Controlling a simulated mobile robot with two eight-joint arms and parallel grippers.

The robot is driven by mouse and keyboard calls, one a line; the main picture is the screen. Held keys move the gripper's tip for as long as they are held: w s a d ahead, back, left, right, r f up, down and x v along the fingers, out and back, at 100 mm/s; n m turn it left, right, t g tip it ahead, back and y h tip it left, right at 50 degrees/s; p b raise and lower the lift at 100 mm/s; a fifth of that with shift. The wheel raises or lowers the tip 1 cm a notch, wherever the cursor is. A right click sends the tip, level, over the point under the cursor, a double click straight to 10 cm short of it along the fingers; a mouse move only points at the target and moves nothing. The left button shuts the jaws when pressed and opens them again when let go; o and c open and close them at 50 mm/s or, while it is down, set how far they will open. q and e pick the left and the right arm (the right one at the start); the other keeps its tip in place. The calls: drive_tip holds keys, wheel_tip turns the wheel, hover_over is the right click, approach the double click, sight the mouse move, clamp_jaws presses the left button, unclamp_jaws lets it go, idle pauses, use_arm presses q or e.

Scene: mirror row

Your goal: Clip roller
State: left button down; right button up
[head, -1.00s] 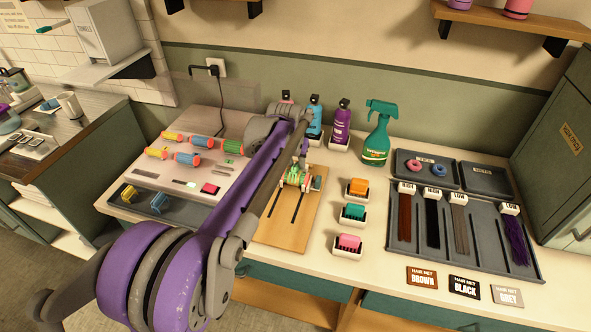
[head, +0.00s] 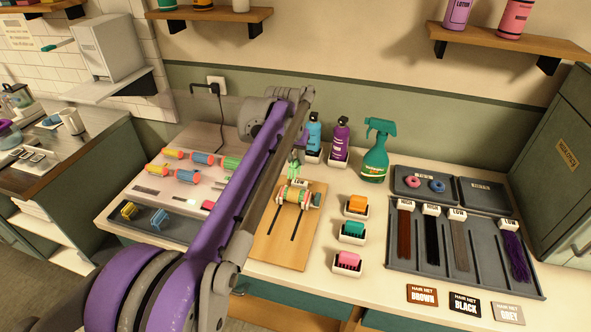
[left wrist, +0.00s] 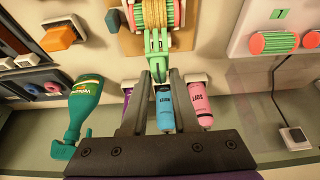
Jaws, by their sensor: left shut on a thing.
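My left gripper (left wrist: 161,78) is shut on a green clip (left wrist: 157,52), seen best in the left wrist view. In the head view the clip (head: 295,168) shows just behind the roller, and my arm partly hides the fingers. The roller (head: 294,194), with green ends and blond hair wound around it, sits at the far part of a wooden board (head: 276,244). In the left wrist view the clip's far end meets the near edge of the roller (left wrist: 154,12); I cannot tell whether they touch. My right gripper is not in view.
A yellow clip (head: 129,210) and a blue clip (head: 159,218) sit in a grey tray at left. Bottles and a green spray bottle (head: 376,152) stand behind the board. Several small bins and a hair tray (head: 431,258) are to the right. Loose rollers lie at left.

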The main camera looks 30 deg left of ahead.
use_arm(q)
drive_tip(key=shift+r, duration=0.55)
drive_tip(key=shift+r+t+p, duration=0.1)
drive_tip(key=shift+t+p, duration=0.25)
drive_tip(key=shift+t, duration=0.05)
drive_tip(key=shift+f+t+p, duration=0.2)
drive_tip(key=shift+t+p, duration=0.1)
drive_tip(key=shift+t, duration=0.1)
drive_tip(key=shift+s+d+f+t+y+p, duration=0.1)
drive_tip(key=shift+s+f+t+y+p, duration=0.15)
drive_tip(key=shift+t, duration=0.2)
drive_tip(key=shift+s+f+t+y+p, duration=0.1)
drive_tip(key=shift+f+t+y+p, duration=0.1)
drive_tip(key=shift+t+p, duration=0.2)
drive_tip(key=shift+s+d+f+t+p, duration=0.15)
drive_tip(key=shift+s+f+t+p, duration=0.15)
drive_tip(key=shift+s+t, duration=0.3)
drive_tip(key=shift+s+d+f+t+y, duration=0.1)
drive_tip(key=shift+s+f+t+y, duration=0.05)
drive_tip(key=shift+s+t+y, duration=0.15)
drive_tip(key=b, duration=0.3)
hover_over(294, 192)
wheel_tip(294, 192, down, 5)
drive_tip(key=shift+r, duration=0.2)
drive_tip(key=shift+f+b, duration=0.65)
drive_tip(key=shift+f, duration=0.25)
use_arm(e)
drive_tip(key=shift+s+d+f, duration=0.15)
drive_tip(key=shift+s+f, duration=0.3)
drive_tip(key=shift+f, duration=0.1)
